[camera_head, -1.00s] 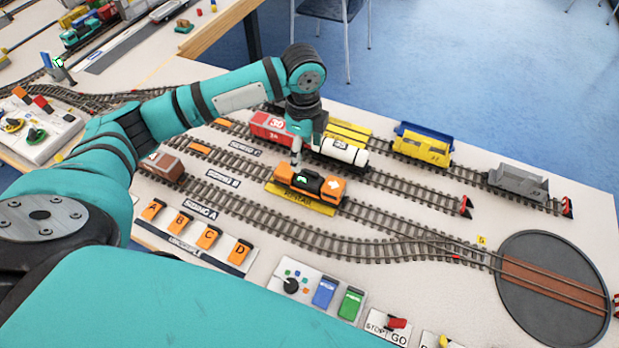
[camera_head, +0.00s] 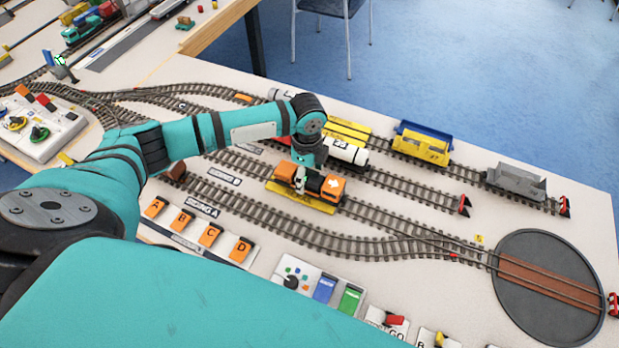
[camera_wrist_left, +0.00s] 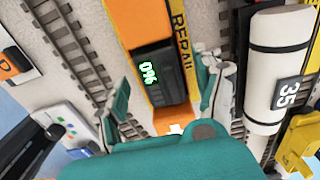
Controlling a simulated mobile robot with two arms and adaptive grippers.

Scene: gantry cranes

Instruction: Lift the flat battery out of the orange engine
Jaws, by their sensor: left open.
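The orange engine (camera_head: 333,188) stands on the yellow repair strip (camera_head: 290,195) in the middle of the layout. In the left wrist view the flat battery (camera_wrist_left: 165,85) is a dark block in the engine's body, with a green 0% display. My left gripper (camera_head: 301,181) points down at the engine and hides part of it in the head view. In the left wrist view its fingers (camera_wrist_left: 163,95) are apart, one on each side of the battery, with visible gaps. My right gripper is not in view.
A white tank wagon (camera_head: 347,152) stands on the track behind, close to my gripper. A yellow wagon (camera_head: 420,148) and a grey wagon (camera_head: 515,180) are farther right. A blue block (camera_head: 325,289) and a green block (camera_head: 350,299) lie in front, near a turntable (camera_head: 548,285).

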